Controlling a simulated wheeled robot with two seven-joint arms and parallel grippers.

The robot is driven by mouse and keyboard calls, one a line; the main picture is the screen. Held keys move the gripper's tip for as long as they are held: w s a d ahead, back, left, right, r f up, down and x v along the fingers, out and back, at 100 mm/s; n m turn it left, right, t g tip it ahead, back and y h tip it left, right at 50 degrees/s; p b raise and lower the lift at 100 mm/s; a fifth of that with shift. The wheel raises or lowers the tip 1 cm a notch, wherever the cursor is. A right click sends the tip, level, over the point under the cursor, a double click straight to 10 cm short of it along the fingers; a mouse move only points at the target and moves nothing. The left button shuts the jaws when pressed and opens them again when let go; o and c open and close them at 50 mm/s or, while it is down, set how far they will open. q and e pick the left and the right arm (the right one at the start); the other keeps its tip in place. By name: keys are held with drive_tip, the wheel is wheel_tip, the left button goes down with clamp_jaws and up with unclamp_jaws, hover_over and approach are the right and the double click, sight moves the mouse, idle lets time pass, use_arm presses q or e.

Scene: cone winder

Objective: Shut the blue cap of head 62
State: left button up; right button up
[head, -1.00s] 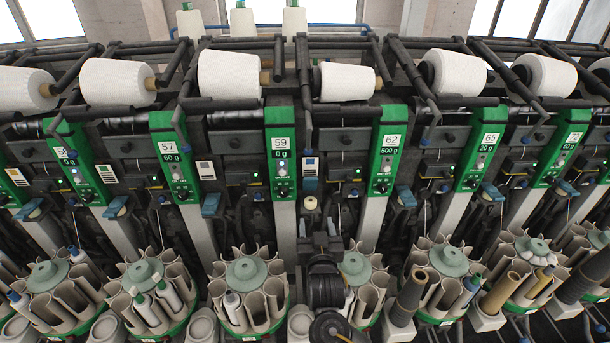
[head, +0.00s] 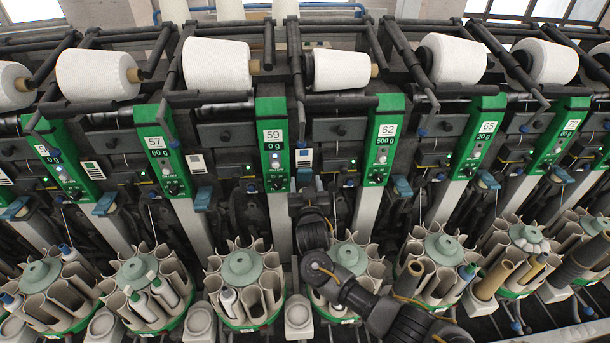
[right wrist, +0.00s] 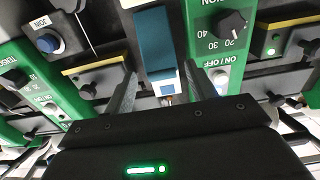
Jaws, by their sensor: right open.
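The green panel marked 62 (head: 383,140) stands right of centre in the head view, with the panel marked 59 (head: 273,145) to its left. One blue cap (head: 304,178) lies between these panels, close beside panel 59. Another blue cap (head: 402,187) is just right of panel 62. My right gripper (head: 308,196) is raised in front of the cap between the panels, partly hidden by its own wrist. In the right wrist view a blue cap (right wrist: 155,45) lies ahead, its lower end between the open, empty fingers (right wrist: 163,92). I cannot tell whether they touch it. My left gripper is out of view.
In the wrist view a green panel with a knob (right wrist: 231,22) is close on the right finger's side. Round bobbin magazines (head: 240,270) line the front below the panels. White yarn cones (head: 342,70) sit above on dark bars.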

sight(304, 175)
drive_tip(key=shift+w+r, duration=0.15)
drive_tip(key=shift+w, duration=1.2)
drive_tip(key=c, duration=1.1)
drive_tip(key=f+t+b, duration=0.1)
drive_tip(key=b, duration=0.4)
drive_tip(key=s+f+t+b, duration=0.1)
drive_tip(key=t+b, duration=0.1)
drive_tip(key=b, duration=0.4)
drive_tip(key=s+f+t+b, duration=0.1)
drive_tip(key=f+t+b, duration=0.1)
drive_tip(key=b, duration=0.3)
drive_tip(key=shift+s, duration=0.15)
drive_tip(key=shift+c, duration=0.5)
drive_tip(key=shift+t+b, duration=0.3)
drive_tip(key=shift+r, duration=0.2)
